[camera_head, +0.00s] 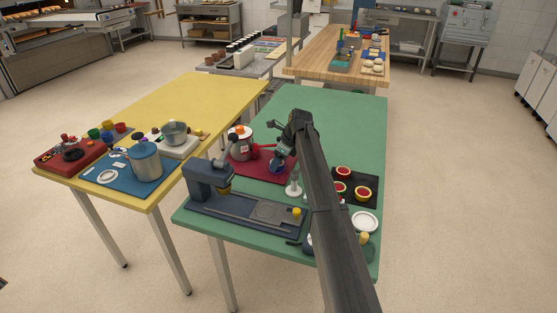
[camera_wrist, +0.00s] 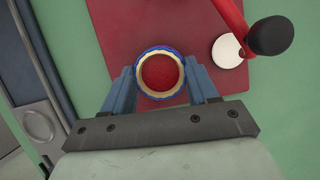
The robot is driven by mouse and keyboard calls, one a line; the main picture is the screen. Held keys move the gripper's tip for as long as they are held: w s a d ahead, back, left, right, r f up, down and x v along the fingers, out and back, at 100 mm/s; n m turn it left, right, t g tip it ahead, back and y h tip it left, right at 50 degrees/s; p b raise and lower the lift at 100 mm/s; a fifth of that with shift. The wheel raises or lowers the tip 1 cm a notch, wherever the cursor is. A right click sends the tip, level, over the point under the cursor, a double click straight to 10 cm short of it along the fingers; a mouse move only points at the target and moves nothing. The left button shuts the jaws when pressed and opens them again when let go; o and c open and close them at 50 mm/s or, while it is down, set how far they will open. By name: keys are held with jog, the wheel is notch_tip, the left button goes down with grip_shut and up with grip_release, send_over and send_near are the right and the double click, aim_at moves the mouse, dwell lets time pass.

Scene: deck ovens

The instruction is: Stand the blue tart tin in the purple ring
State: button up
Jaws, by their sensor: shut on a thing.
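The blue tart tin (camera_wrist: 160,49) has a fluted blue edge, a pale crust rim and a red middle. My gripper (camera_wrist: 160,72) is shut on it in the wrist view, one finger on each side. In the head view my gripper (camera_head: 280,158) is over the red mat, near its right part, and the blue tin (camera_head: 275,167) shows small at its end. I cannot pick out the purple ring in either view; my arm covers part of the green table in the head view.
A steel pot (camera_head: 241,142) and a red-handled lever (camera_wrist: 236,20) are close by. Several red tarts (camera_head: 344,173) and a white plate (camera_head: 364,221) are right of my arm. The far green tabletop is clear.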

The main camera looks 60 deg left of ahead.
jog(key=shift+f, duration=0.2)
jog(key=o, duration=0.8)
jog(key=shift+r, duration=0.1)
jog(key=v, duration=1.1)
jog(key=shift+w, duration=0.1)
dwell(0.5)
